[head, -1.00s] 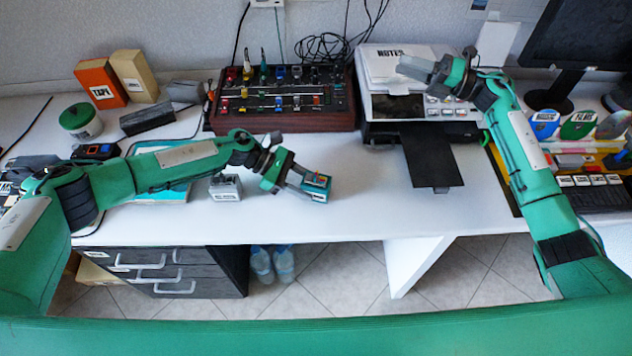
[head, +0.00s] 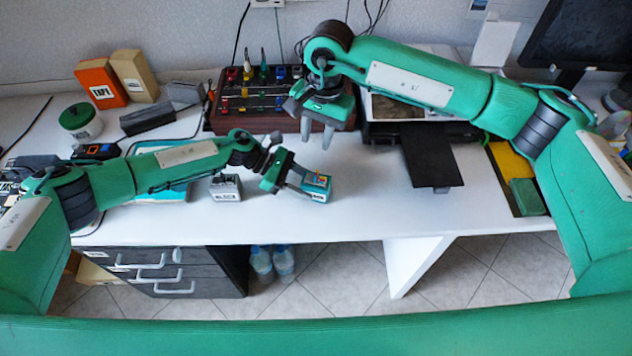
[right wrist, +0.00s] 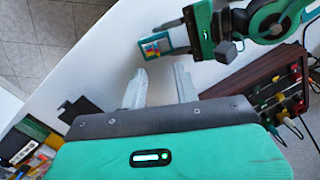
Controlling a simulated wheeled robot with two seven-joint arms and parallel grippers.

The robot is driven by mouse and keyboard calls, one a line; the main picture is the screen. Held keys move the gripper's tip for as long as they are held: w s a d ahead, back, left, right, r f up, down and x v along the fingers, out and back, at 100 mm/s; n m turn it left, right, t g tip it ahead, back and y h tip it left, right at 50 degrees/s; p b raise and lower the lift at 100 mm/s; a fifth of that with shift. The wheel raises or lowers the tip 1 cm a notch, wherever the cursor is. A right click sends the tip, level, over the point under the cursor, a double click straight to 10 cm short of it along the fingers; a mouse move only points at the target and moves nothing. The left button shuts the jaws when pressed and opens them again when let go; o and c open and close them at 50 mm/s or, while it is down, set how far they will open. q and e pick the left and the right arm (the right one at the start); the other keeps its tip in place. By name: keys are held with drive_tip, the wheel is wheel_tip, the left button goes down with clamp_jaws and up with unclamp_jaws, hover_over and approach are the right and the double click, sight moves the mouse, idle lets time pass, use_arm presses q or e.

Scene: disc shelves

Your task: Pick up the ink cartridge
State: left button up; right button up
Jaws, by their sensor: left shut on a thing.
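The ink cartridge (head: 317,188) is a small teal and grey box with a coloured label on top. It is at the middle of the white desk, near the front. My left gripper (head: 302,181) is shut on its left end; I cannot tell whether it is slightly off the desk. My right gripper (head: 317,138) is open and empty, pointing down above and behind the cartridge, apart from it. In the right wrist view, the cartridge (right wrist: 157,46) sits in the left gripper, beyond my right gripper's spread fingers (right wrist: 158,85).
A grey labelled box (head: 226,188) stands left of the cartridge. The printer (head: 430,135), partly hidden by my right arm, has a black tray (head: 432,158) extending forward. A red-brown console (head: 240,118) is at the back. The desk (head: 375,205) right of the cartridge is clear.

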drive_tip(key=n+h, duration=0.1)
hover_over(316, 181)
drive_tip(key=w, duration=0.1)
drive_tip(key=shift+t, duration=0.3)
drive_tip(key=f, duration=0.4)
drive_tip(key=d+f, duration=0.1)
drive_tip(key=f, duration=0.1)
drive_tip(key=shift+f, duration=0.25)
drive_tip(key=shift+w+a+f, duration=0.1)
drive_tip(key=shift+a+f, duration=0.1)
drive_tip(key=shift+f, duration=1.25)
drive_tip(key=shift+w+a+f, duration=0.1)
drive_tip(key=shift+a+f, duration=0.1)
drive_tip(key=shift+f, duration=1.25)
clamp_jaws()
